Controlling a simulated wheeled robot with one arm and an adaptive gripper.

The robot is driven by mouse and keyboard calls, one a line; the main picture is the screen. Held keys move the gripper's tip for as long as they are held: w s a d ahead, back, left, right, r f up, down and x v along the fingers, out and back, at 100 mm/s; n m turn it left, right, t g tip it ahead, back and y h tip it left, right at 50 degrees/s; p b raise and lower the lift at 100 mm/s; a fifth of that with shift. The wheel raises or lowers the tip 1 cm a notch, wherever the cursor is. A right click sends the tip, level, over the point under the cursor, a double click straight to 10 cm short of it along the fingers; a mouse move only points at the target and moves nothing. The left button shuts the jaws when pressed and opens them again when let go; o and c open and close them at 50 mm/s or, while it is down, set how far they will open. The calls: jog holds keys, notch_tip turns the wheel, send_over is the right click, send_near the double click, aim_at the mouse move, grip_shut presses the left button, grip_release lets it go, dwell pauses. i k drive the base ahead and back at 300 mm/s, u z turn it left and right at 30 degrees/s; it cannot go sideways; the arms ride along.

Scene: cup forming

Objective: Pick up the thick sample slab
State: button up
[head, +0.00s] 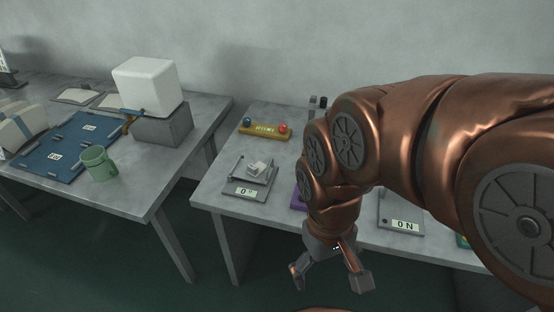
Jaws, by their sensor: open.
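My gripper (328,278) hangs in front of the right table's front edge, fingers spread and pointing down, with nothing between them. A small pale block (259,168) sits on a grey device (248,190) with a display, on the right table to the left of my gripper. It may be the sample slab, but I cannot tell its thickness. My gripper is apart from it. My copper arm hides the middle of the right table, so other slabs there could be hidden.
A second display device (402,211) and a partly hidden purple item (298,200) lie near my arm. A yellow stand (264,130) holds a blue and a red ball. The left table has a green mug (98,163), a blue board (62,150) and a white cube (147,84) on a grey block.

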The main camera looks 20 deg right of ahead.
aim_at(256, 170)
jog(key=u, duration=0.45)
jog(key=k, duration=1.1)
jog(key=u, duration=1.35)
jog(key=i, duration=1.35)
jog(key=z, duration=0.7)
